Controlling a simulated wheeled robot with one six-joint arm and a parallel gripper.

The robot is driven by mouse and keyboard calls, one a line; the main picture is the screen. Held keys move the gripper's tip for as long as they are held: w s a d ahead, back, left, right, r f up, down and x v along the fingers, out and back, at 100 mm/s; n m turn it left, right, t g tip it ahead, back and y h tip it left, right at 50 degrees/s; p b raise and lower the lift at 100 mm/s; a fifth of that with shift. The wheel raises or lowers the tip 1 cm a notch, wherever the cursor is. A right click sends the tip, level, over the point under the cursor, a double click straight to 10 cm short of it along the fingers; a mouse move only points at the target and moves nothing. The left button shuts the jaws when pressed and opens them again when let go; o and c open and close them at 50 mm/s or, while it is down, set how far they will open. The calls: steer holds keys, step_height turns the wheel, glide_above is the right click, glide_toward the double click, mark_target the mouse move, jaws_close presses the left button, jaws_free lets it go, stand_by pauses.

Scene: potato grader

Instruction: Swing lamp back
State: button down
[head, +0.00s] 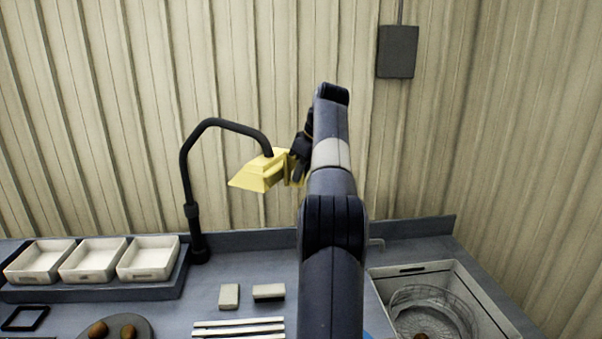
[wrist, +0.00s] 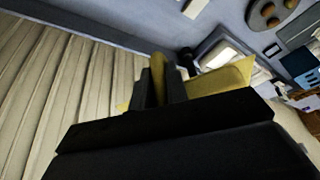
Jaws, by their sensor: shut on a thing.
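A yellow lamp head (head: 259,172) hangs at the end of a black curved arm (head: 186,160) that rises from the back edge of the bench. My gripper (head: 297,165) is at the right side of the lamp head, shut on a yellow part of it. In the wrist view, the fingers of my gripper (wrist: 165,85) close around a yellow tab, and the yellow lamp head (wrist: 225,82) spreads out behind them. My own arm hides part of the lamp's right side in the head view.
Three white trays (head: 93,258) stand on a dark rack at the back left. A round plate (head: 143,325) with potatoes, two small blocks (head: 268,291) and pale strips (head: 238,328) lie on the bench. A sink (head: 455,272) with a wire basket (head: 462,310) is at right. A grey wall box (head: 397,52) hangs above.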

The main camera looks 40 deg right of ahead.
stand_by(0.4)
steer(key=c, duration=1.4)
jaws_free()
steer(key=shift+w, duration=0.1)
steer(key=shift+r, duration=0.1)
steer(key=s+d+r+b, duration=0.1)
steer(key=s+b, duration=0.1)
steer(key=s, duration=0.4)
steer(key=s+d+r+b, duration=0.1)
steer(key=s+b, duration=0.1)
steer(key=s, duration=0.5)
steer(key=shift+d+r, duration=0.2)
steer(key=shift+r, duration=0.1)
steer(key=shift+c, duration=0.3)
